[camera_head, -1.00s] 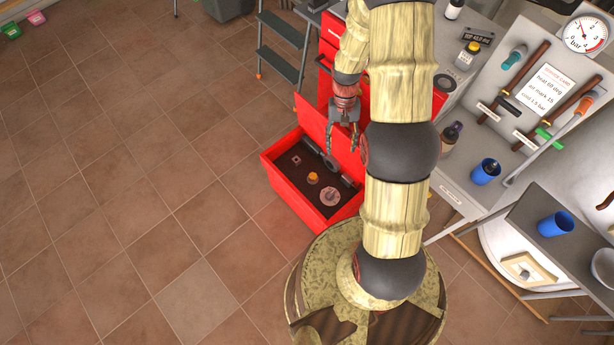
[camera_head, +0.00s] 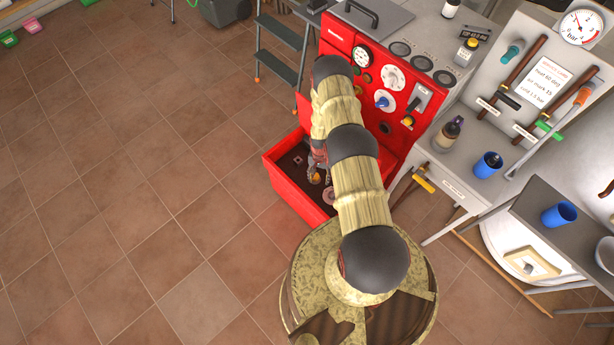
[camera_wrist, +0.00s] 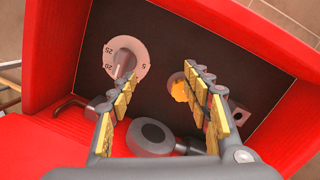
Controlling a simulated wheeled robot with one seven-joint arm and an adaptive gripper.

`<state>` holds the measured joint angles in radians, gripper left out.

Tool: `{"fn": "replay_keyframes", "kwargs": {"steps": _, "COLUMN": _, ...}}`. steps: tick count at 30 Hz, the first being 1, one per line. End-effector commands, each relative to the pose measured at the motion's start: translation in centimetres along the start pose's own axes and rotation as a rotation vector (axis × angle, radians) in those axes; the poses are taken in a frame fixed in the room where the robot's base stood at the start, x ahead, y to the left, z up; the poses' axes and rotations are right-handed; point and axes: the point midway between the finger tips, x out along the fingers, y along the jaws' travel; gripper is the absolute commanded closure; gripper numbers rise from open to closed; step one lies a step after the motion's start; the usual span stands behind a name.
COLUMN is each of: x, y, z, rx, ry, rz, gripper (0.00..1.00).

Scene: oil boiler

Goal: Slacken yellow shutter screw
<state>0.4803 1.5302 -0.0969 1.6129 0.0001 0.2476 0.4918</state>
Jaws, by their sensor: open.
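The yellow shutter screw (camera_wrist: 180,90) is an orange-yellow knob on the dark panel inside the open red box. In the head view the screw (camera_head: 315,178) is partly covered by my gripper (camera_head: 319,174). In the wrist view my gripper (camera_wrist: 160,73) is open, with nothing between its yellow-padded fingers. The screw shows just left of the right finger, which hides part of it. Whether the finger touches it I cannot tell. A pale numbered dial (camera_wrist: 127,56) with a grey pointer knob is beyond the left finger.
A grey ring-ended part (camera_wrist: 152,134) and a bent dark rod (camera_wrist: 72,104) lie near the fingers. A small square fitting (camera_wrist: 240,114) is to the right. The red box's walls (camera_head: 290,199) surround the panel. The red boiler front (camera_head: 360,92) stands behind.

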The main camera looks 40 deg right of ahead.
Motion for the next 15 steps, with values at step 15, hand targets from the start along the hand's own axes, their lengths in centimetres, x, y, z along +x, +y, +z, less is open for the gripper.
{"fn": "replay_keyframes", "kwargs": {"steps": 15, "x": 1.7, "y": -2.8, "z": -5.1, "rx": 0.147, "ry": 0.128, "rz": -0.081, "gripper": 0.51}}
